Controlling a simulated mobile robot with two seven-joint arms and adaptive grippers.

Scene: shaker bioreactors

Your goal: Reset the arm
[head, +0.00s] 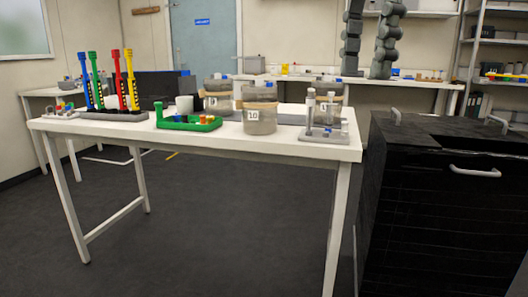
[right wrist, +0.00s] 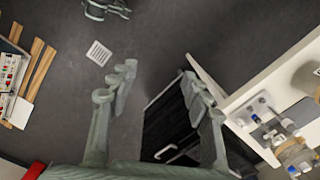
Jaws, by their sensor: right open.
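My right gripper (head: 367,72) hangs down from the top edge of the head view, right of centre. Its two grey fingers are apart with nothing between them. In the right wrist view the same open fingers (right wrist: 160,78) have only dark floor and part of a black cabinet behind them. The gripper touches nothing that I can see. My left gripper does not show clearly in either view.
A white table (head: 260,143) holds colored pipettes (head: 134,80), a green tray (head: 160,124), a jar marked 10 (head: 260,115) and a small rack (head: 325,133). A black cabinet (head: 430,220) stands at the right. The floor (head: 200,220) before the table is clear.

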